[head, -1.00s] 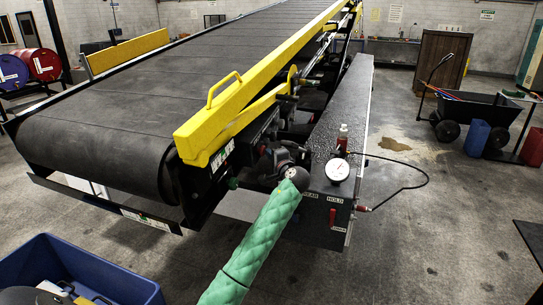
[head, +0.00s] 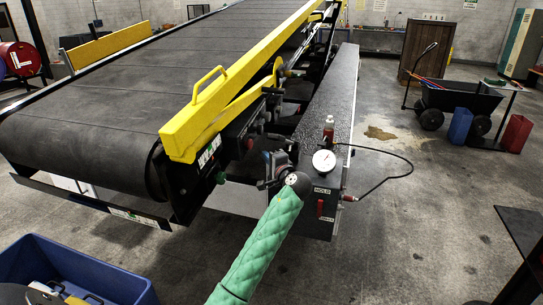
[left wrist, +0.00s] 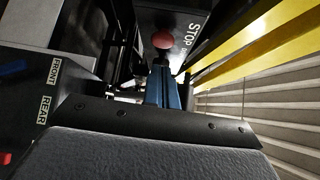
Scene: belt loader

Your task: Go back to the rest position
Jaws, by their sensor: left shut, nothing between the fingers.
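My left gripper (head: 268,168) is at the end of my green-sleeved arm, in front of the belt loader's side. It also shows in the left wrist view (left wrist: 164,78), its blue fingers shut together with nothing between them. A red button (left wrist: 163,40) beside the word STOP lies just beyond the fingertips; I cannot tell whether they touch it. My right gripper is in neither view.
The belt loader (head: 110,85) with its yellow rail (head: 240,75) fills the left and middle. A blue bin (head: 75,265) is at lower left. Floor at right is mostly clear.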

